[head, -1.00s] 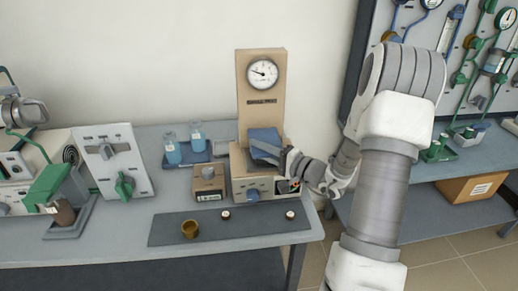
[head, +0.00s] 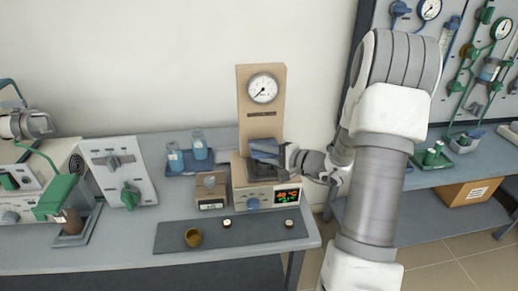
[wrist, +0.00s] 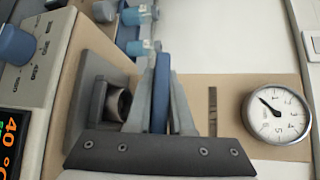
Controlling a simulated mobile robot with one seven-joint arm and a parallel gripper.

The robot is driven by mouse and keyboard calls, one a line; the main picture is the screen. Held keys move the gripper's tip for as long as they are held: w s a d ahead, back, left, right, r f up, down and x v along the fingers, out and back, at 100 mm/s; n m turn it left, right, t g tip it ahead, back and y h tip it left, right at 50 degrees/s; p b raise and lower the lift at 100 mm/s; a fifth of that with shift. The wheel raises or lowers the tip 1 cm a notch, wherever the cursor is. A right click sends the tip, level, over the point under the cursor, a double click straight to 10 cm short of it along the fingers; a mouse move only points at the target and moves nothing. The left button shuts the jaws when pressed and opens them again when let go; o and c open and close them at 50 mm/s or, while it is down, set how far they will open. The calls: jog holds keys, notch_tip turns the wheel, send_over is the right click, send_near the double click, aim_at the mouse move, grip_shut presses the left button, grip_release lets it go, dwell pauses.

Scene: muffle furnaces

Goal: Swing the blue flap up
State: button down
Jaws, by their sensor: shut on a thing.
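The blue flap (head: 264,149) is on the tan muffle furnace (head: 238,172), just in front of its upright gauge panel (head: 246,100). My gripper (head: 283,156) reaches it from the right and is shut on it. In the wrist view the flap (wrist: 160,92) shows edge-on as a blue strip between my two grey fingers (wrist: 160,75). To its left there is a grey recess (wrist: 92,65) with a round, dark-mouthed part (wrist: 118,103). My gripper hides part of the flap in the head view.
The gauge (head: 263,88) sits above the flap. A lit display (head: 287,196) and blue knob (head: 253,204) are on the furnace front. A small tan box (head: 210,190) and blue bottles (head: 199,147) stand to the left.

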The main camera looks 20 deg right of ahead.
aim_at(257, 143)
jog(key=r+g+p, duration=0.1)
jog(key=p, duration=0.1)
jog(key=w+r+m+g+p, duration=0.1)
jog(key=r+p, duration=0.1)
jog(key=shift+d+m, duration=0.15)
jog(key=shift+m, duration=0.15)
jog(key=p, duration=0.1)
jog(key=r+g+p, duration=0.1)
jog(key=p, duration=0.1)
jog(key=shift+w+d+r+m+g, duration=0.1)
jog(key=shift+w+d+m+g, duration=0.05)
jog(key=shift+w+m+g, duration=0.2)
jog(key=p, duration=0.1)
jog(key=w+m+g+p, duration=0.1)
jog(key=shift+d+r+p, duration=0.1)
jog(key=shift+r+p, duration=0.2)
jog(key=shift+p, duration=0.05)
jog(key=shift+w+d+r+m+g+p, duration=0.15)
jog(key=shift+w+m+g+p, duration=0.1)
jog(key=shift+w+g+p, duration=0.3)
jog(key=shift+w+d+r, duration=0.3)
jog(key=shift+w+r, duration=0.25)
jog(key=shift+w, duration=0.25)
